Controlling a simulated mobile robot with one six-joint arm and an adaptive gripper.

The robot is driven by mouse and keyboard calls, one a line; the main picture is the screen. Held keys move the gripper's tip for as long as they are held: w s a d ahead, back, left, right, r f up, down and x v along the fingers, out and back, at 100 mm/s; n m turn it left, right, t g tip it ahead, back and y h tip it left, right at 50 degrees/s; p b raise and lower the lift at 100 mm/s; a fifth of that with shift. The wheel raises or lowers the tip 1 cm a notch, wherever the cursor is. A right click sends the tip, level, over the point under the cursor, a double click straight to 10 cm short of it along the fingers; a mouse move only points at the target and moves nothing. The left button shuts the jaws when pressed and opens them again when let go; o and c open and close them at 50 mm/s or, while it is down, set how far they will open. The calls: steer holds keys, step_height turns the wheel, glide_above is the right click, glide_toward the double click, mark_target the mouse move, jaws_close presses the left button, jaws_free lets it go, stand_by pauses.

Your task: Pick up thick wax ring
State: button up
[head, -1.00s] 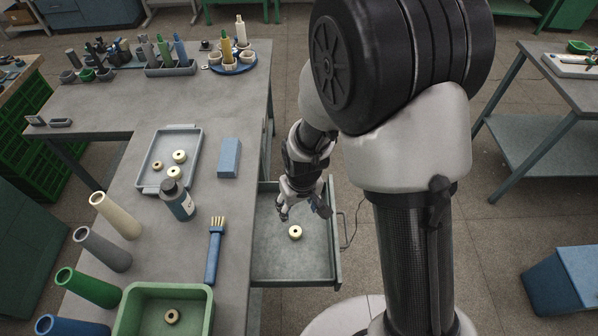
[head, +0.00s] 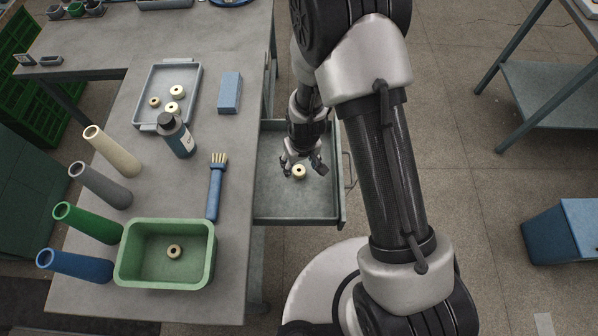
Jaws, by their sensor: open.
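A cream wax ring (head: 299,174) with a dark centre hole lies in the open grey drawer (head: 275,205). It looks fairly thick. My gripper (head: 302,165) is open and low over the drawer, its fingers on either side of the ring. I cannot tell whether the fingers touch it. More rings lie in the grey tray (head: 141,125): one at the top (head: 176,94), a smaller tan one (head: 154,102) and one below (head: 173,109). Another tan ring (head: 174,255) lies in the green bin (head: 124,275).
The drawer's side walls and handle (head: 349,170) stand close to the gripper.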

mark_target(299, 170)
steer(key=f, duration=0.1)
steer(key=f+b, duration=0.1)
steer(key=f, duration=0.1)
steer(key=w+f+b, duration=0.1)
steer(key=f, duration=0.1)
steer(key=shift+a, duration=0.1)
steer(key=shift+s+r, duration=0.1)
steer(key=c, duration=1)
